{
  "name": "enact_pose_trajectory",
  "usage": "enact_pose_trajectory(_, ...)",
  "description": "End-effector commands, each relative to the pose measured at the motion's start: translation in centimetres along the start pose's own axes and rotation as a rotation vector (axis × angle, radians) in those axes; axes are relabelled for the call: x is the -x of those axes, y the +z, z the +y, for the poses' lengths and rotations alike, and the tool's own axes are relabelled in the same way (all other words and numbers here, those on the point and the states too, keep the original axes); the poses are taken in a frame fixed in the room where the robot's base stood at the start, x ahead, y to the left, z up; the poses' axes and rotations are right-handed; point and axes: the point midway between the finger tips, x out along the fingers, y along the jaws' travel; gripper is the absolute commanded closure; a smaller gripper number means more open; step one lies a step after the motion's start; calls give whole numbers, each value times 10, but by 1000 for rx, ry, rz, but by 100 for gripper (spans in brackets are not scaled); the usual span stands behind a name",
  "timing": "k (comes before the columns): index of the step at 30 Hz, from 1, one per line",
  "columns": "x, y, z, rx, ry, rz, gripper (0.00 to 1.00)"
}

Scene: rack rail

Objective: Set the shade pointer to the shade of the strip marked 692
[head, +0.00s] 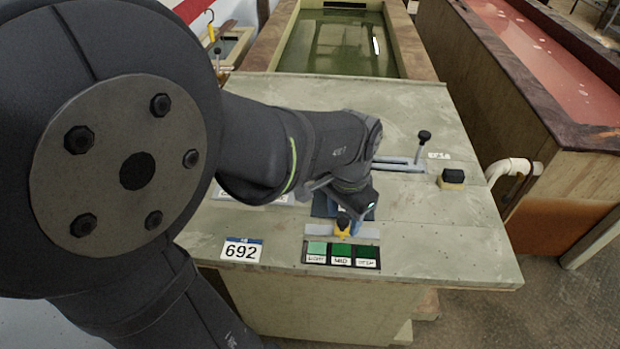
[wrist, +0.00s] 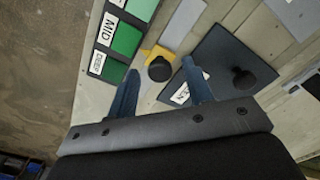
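The white card marked 692 (head: 241,251), with a blue band on top, lies at the table's front left; I cannot make out a shaded strip by it. The shade scale (head: 341,256) has green patches marked LIGHT, MID and DEEP, left to right. The yellow shade pointer (head: 343,231) with a black knob stands behind the MID patch (wrist: 126,39). In the wrist view, the pointer's knob (wrist: 160,68) is between the blue fingers of my gripper (wrist: 161,67). Gaps show on both sides, so the gripper is open around it.
A dark plate (wrist: 222,62) with another black knob (wrist: 243,81) is close beside my right finger in the wrist view. A tank (head: 335,45) is behind.

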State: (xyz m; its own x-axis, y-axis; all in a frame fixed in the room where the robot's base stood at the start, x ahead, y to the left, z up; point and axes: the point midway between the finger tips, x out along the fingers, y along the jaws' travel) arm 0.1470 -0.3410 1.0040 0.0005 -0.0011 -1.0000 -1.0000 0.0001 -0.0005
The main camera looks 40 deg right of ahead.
Motion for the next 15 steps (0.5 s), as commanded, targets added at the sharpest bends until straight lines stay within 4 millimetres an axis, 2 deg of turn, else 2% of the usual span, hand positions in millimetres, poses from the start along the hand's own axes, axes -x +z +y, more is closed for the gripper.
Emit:
enact_pose_trajectory(5, 3, 0, 0, 0, 0, 0, 53)
enact_pose_trajectory(8, 12, 0, 0, 0, -1, 2, 53)
enact_pose_trajectory(11, 30, -1, 0, 0, -2, 4, 53)
enact_pose_trajectory(15, 64, 0, 0, 0, -2, 6, 53)
